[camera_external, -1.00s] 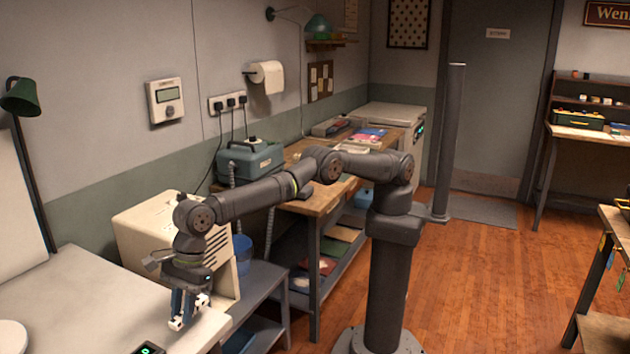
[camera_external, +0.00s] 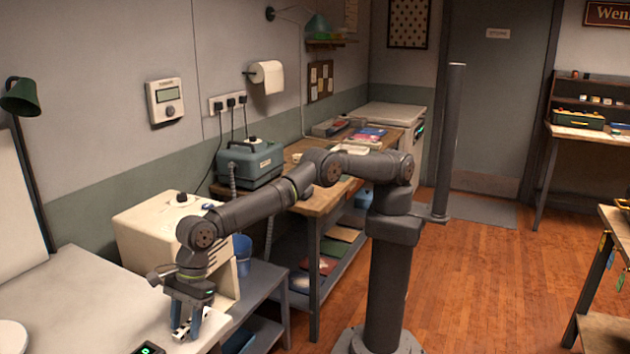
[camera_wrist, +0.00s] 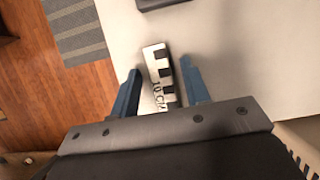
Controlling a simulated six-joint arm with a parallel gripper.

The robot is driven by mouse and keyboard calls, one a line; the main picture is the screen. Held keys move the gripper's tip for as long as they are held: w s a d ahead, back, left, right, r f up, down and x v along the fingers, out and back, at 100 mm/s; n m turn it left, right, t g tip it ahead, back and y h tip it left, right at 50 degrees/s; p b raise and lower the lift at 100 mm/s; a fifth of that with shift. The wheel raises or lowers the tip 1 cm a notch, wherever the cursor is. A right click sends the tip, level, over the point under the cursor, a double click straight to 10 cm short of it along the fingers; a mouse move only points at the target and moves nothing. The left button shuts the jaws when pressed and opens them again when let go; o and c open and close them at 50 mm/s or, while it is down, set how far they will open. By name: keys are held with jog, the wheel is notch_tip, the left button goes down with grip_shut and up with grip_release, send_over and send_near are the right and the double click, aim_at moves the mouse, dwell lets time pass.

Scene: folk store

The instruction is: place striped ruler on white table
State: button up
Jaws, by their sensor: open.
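The striped ruler (camera_wrist: 157,62), a short white bar with black blocks and "10 CM" lettering, lies on or just at the white table (camera_wrist: 245,50) in the wrist view. My gripper (camera_wrist: 160,85) is open, with one blue finger on each side of the ruler. A gap shows at the left finger; the right finger is close beside the ruler. In the external view my gripper (camera_external: 187,322) points down at the right part of the white table (camera_external: 75,300), and the ruler (camera_external: 182,331) shows partly between the fingers.
A small black device with a green display (camera_external: 149,348) sits at the table's front. A cream box (camera_external: 150,235) stands behind my gripper. The table's right edge is close by, with a low grey shelf (camera_external: 265,280) beyond. The table's middle is bare.

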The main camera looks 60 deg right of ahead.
jog(key=v, duration=1.2)
jog(key=shift+w+r, duration=0.1)
jog(key=x, duration=1.2)
jog(key=shift+r, duration=1.15)
